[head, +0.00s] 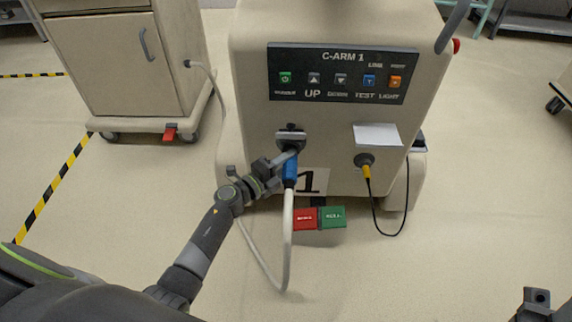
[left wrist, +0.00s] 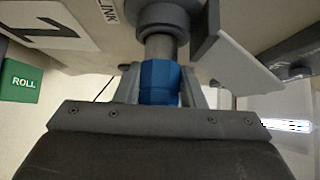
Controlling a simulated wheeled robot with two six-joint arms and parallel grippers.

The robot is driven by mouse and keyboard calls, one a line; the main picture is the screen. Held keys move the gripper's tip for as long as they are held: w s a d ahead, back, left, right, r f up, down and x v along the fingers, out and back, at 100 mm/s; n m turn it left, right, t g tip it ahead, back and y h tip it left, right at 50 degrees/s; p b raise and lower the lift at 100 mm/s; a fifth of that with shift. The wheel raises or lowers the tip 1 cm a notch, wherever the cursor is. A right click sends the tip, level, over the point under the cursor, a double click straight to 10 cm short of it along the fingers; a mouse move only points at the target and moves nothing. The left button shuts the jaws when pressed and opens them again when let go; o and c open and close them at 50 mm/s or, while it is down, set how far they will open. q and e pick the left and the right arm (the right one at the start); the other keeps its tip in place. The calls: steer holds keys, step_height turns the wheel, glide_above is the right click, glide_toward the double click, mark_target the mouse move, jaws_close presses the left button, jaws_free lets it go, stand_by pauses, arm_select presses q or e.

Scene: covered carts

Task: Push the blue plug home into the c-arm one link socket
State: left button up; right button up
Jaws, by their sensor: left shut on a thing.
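The blue plug (head: 290,172) is at the front of the C-ARM 1 cart, with a pale cable hanging from it. My left gripper (head: 287,158) is shut on the blue plug, which also shows between the fingers in the left wrist view (left wrist: 160,80).
The C-ARM 1 cart (head: 250,120) has a button panel (head: 342,73) above and a yellow-ended plug (head: 366,172) on a black cable at right. Red (head: 305,219) and green (head: 333,217) pedals sit below. Another cart (head: 105,60) stands left; floor in front is clear.

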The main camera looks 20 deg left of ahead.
arm_select(q)
steer(key=shift+w+a+b, duration=0.15)
steer(key=shift+w, duration=0.4)
steer(key=shift+w+a+b, duration=0.15)
steer(key=shift+w, duration=0.35)
